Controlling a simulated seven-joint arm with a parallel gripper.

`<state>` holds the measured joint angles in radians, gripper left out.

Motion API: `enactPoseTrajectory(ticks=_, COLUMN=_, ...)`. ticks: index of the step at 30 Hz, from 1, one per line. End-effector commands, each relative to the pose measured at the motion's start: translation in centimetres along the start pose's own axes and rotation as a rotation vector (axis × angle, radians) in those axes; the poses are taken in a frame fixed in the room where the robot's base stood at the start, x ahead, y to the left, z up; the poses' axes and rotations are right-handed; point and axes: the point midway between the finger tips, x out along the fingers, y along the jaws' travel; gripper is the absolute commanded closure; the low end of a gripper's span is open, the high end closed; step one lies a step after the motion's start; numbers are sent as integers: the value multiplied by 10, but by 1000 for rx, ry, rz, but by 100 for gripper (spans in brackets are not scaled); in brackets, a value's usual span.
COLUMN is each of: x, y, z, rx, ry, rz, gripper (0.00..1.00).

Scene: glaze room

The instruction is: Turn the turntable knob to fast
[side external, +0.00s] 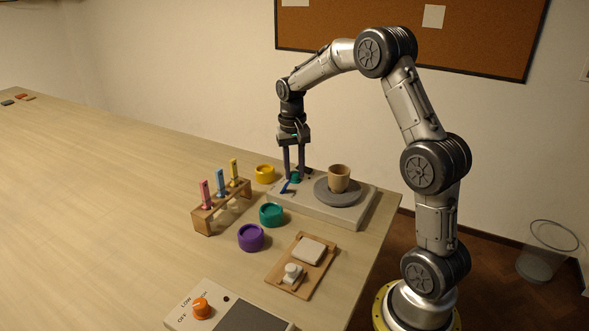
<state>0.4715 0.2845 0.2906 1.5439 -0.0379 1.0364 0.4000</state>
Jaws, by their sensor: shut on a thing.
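The turntable is a pale flat box (345,217) with a grey round plate (323,194) on its top. A tan cup (339,180) stands upright on the plate. A small teal knob (295,179) sits at the back left of the box, with a blue pointer-like mark in front of it. My gripper (295,174) points straight down and is shut on the knob, one finger on each side. The fingers partly hide the knob. The speed labels are too small to read, so I cannot tell its setting.
Yellow (265,173), teal (271,215) and purple (251,237) pots stand left of the turntable. A wooden rack (207,225) holds coloured tools. A wooden board (286,278) and a panel with an orange knob (202,308) lie nearer. The table's far left is mostly clear.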

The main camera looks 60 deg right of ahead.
Motion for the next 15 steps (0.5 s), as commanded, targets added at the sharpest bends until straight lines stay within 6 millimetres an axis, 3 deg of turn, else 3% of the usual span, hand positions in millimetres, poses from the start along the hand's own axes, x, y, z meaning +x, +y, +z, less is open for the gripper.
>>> enactPoseTrajectory(ticks=15, x=-1, y=0, z=0, rx=90, ry=-2, rz=-2, gripper=100)
